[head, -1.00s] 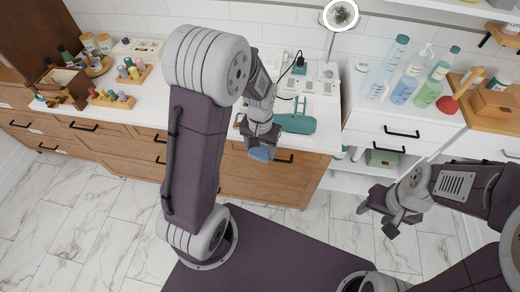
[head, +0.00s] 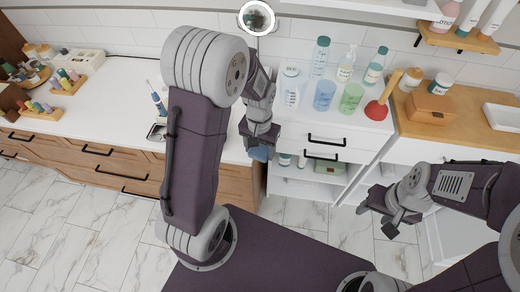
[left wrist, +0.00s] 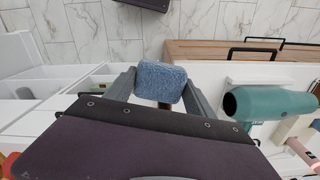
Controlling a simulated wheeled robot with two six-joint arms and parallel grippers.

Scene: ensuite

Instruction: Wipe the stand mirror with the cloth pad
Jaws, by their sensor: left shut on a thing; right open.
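The stand mirror (head: 258,18) is round with a bright ring, at the top of the head view, above and behind my left gripper. My left gripper (head: 260,143) is shut on the blue cloth pad (head: 258,153), held in front of the counter edge and well apart from the mirror. In the left wrist view the pad (left wrist: 161,82) sits between both fingers. The mirror's base is hidden behind my left arm. My right gripper (head: 385,215) is open and empty, low over the floor at the right.
Several bottles (head: 322,92) and a red plunger (head: 378,108) stand on the white cabinet (head: 300,127). A wooden box (head: 428,107) is further right. A teal hair dryer (left wrist: 268,103) lies on the counter in the left wrist view. Marble floor (head: 70,240) is open at the left.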

